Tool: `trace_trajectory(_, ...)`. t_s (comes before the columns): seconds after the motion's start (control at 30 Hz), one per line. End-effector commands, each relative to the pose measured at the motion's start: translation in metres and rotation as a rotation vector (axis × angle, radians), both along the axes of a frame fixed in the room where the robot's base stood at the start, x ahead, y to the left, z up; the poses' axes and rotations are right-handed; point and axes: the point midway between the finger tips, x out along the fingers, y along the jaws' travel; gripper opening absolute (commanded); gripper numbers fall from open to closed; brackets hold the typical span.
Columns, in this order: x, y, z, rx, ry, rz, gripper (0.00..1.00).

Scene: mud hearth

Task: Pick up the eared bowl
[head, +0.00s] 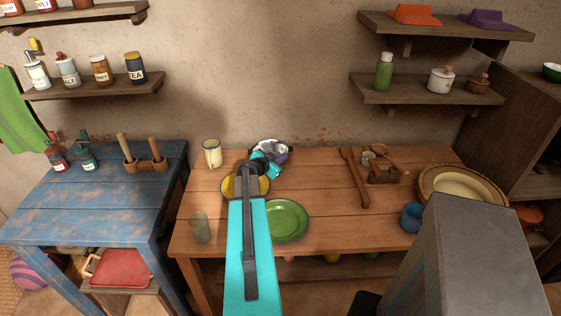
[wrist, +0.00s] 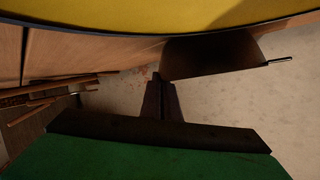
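A yellow bowl (head: 236,187) with a dark rim stands on the wooden table, left of the green plate. My arm covers much of it. It looks to be the eared bowl, but I cannot make out its ears. In the wrist view a yellow surface with a dark rim (wrist: 150,14) fills the top edge, close to the camera. My gripper (wrist: 160,82) shows there with its dark fingers together and nothing visible between them. In the head view my gripper is above the table near the bowl, largely hidden by my own arm.
A green plate (head: 287,221) lies right of my arm. A glass (head: 200,228) and a cream mug (head: 212,154) stand left. A grey-and-white item (head: 270,146) lies behind. A blue cup (head: 411,216) and wooden utensils (head: 355,180) are right. Bare tabletop lies between plate and utensils.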

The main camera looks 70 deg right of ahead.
Motion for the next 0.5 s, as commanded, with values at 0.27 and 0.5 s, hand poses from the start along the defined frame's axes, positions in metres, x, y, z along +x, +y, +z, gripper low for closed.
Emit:
trace_trajectory(0.27,0.000,0.000,0.025,-0.004,-0.002,-0.001,0.00)
trace_trajectory(0.5,-0.006,0.030,0.029,-0.002,0.001,0.002,0.00)
